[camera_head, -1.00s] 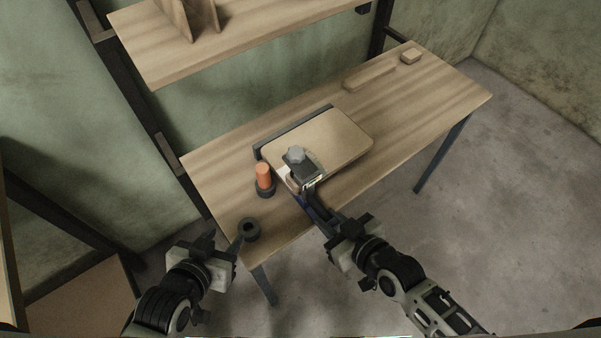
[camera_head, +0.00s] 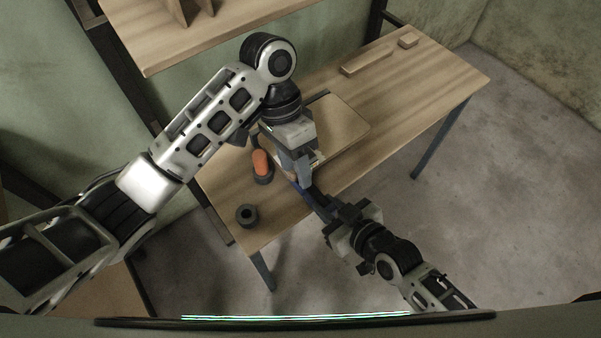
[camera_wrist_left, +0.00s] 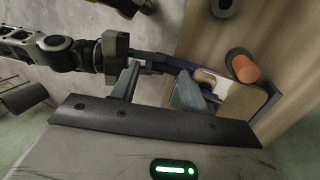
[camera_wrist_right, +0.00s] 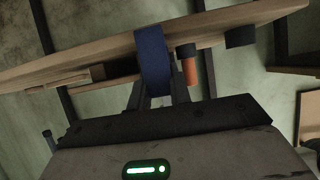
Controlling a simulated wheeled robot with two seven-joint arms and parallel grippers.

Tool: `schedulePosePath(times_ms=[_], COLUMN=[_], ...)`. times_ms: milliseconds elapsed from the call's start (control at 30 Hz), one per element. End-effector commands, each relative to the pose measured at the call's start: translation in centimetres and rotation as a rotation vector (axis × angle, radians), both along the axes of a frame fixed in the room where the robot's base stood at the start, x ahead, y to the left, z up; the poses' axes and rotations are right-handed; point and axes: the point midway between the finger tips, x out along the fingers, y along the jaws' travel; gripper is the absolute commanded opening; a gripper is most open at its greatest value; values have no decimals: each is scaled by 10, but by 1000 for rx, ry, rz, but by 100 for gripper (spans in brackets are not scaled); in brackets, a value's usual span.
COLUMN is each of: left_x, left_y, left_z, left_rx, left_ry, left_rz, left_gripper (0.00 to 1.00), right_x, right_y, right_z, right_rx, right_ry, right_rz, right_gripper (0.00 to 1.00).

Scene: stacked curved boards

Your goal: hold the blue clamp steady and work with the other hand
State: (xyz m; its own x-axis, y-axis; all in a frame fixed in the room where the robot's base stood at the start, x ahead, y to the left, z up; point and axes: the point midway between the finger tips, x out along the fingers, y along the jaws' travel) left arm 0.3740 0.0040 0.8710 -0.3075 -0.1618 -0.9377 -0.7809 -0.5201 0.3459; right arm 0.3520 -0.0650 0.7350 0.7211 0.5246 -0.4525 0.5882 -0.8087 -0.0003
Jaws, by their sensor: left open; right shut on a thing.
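The blue clamp (camera_wrist_right: 152,60) sits at the front edge of the table; in the head view only a little of its blue frame (camera_head: 300,187) shows. My right gripper (camera_wrist_right: 157,92) is shut on it from below the table edge. My left gripper (camera_head: 304,178) is open and points down over the clamp's top, with its arm reaching across from the left. The clamp's top is mostly hidden by it in the head view. The stacked curved boards (camera_head: 347,122) lie under the clamp, and a corner of them shows in the left wrist view (camera_wrist_left: 245,103).
An orange cylinder (camera_head: 261,162) in a dark holder stands just left of the boards. A dark ring (camera_head: 247,214) lies at the table's near left corner. Wooden blocks (camera_head: 366,62) lie at the back right. A shelf (camera_head: 215,35) hangs behind.

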Motion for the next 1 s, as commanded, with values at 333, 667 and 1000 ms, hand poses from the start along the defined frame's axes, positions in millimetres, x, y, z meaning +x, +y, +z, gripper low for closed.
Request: schedulePosePath(times_ms=[333,667,1000], left_x=[71,75,76], left_y=[1,2,2], left_z=[67,47,4], left_rx=[176,186,184], left_ry=[-303,-323,-322], left_rz=[40,47,46], left_gripper=[45,45,45], right_x=[-2,-2,-2], right_y=[0,0,0], right_z=[-3,-3,-3], right_rx=[-4,-4,-3], right_ry=[9,9,9], right_rz=[2,2,2], right_gripper=[0,0,0])
